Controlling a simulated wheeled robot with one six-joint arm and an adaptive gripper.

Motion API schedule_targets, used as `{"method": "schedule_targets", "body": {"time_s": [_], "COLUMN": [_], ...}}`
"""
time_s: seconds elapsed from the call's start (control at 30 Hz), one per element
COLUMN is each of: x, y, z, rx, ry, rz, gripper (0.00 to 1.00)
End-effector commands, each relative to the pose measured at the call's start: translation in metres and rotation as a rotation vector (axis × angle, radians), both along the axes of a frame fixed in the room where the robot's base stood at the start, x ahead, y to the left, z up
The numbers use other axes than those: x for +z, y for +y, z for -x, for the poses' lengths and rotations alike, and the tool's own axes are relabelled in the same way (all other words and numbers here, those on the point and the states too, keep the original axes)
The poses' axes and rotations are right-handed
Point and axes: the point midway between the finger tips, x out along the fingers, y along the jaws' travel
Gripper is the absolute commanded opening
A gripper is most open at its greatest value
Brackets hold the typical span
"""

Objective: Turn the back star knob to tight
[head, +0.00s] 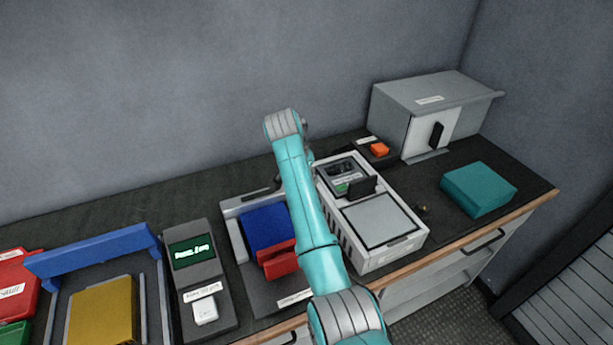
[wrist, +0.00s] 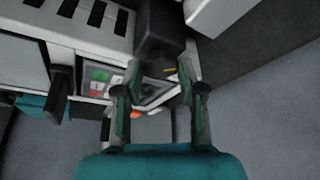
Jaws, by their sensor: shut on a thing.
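My gripper (wrist: 159,72) shows in the wrist view with its two fingers on either side of the end of a dark block-like part with a small yellow mark. I take this part to be the back star knob (wrist: 160,42); its star shape and how far it is turned cannot be made out. In the head view my teal arm reaches over the bench toward the back wall and hides most of the gripper and the knob.
A white vented case (head: 378,262) with a black handle (head: 362,187) stands right of my arm; it is close to the fingers in the wrist view (wrist: 85,32). A blue block (head: 264,229) with a red part is left. A grey cabinet (head: 430,95) and teal box (head: 478,188) stand further right.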

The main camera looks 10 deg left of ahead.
Motion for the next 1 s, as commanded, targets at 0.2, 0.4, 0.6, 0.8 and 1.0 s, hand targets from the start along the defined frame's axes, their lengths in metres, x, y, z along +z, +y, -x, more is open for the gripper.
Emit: {"method": "schedule_targets", "body": {"time_s": [0.2,0.4,0.6,0.8,1.0], "x": [0.0005,0.0007,0.0011,0.0004,0.0003], "y": [0.0024,0.0029,0.0035,0.0037,0.0039], "z": [-0.0009,-0.0018,-0.0031,-0.0035,-0.0039], "rx": [-0.204,-0.392,-0.556,-0.68,-0.756], "ry": [0.002,0.002,0.001,0.001,0.001], "rz": [0.001,0.001,0.0,0.001,0.001], "gripper": [0.05,0.05,0.05,0.05,0.05]}}
